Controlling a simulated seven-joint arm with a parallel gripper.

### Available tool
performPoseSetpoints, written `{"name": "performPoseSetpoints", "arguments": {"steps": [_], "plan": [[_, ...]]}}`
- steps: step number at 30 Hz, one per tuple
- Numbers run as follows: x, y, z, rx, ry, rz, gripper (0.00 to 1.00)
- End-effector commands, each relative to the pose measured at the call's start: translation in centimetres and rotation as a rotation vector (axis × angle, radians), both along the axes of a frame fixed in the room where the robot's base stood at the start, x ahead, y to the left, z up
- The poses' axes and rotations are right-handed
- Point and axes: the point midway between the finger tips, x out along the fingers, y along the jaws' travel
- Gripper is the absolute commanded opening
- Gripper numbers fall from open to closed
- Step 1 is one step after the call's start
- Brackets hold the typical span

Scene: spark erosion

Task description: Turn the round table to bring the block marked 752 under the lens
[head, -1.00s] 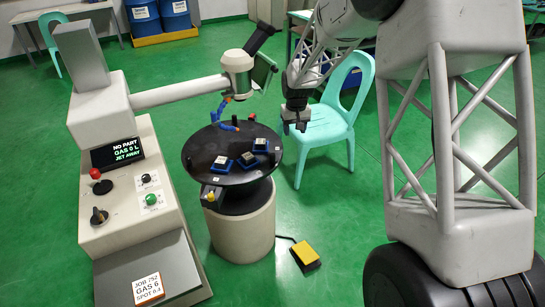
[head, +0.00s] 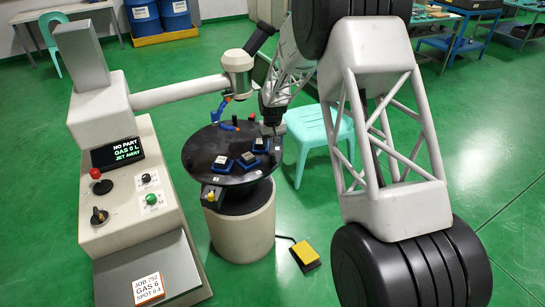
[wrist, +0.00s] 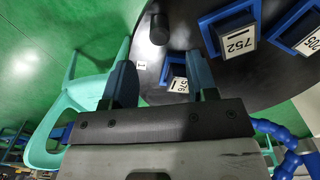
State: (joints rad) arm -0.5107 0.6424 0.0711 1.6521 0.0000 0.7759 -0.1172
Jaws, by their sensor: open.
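The dark round table (head: 205,148) sits on a pale drum, with several blue-framed blocks on it. The block marked 752 (wrist: 238,42) is readable in the wrist view, beyond my right finger. The numbers cannot be read in the head view. A block marked 205 (wrist: 311,41) lies right of it, and another block (wrist: 180,84) is partly hidden by that finger. A black upright peg (wrist: 160,29) stands on the table just ahead of my fingers. My gripper (wrist: 160,58) is open and empty above the table's rim. The lens head (head: 238,62) hangs at the end of the grey arm.
A blue jet hose (head: 219,112) stands over the table's far side. The console screen (head: 117,152) reads NO PART, GAS 0 L, JET AWAY. A yellow pedal (head: 305,254) lies on the floor. A turquoise chair (head: 318,128) stands right of the table.

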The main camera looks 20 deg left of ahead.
Motion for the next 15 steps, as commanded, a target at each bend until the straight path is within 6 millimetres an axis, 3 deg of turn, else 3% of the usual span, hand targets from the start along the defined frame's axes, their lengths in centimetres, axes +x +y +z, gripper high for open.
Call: {"name": "performPoseSetpoints", "arguments": {"steps": [8,15], "plan": [[0.0,0.0,-0.8,-0.001,0.002,0.000,0.53],[0.0,0.0,-3.0,-0.001,0.001,0.000,0.53]]}}
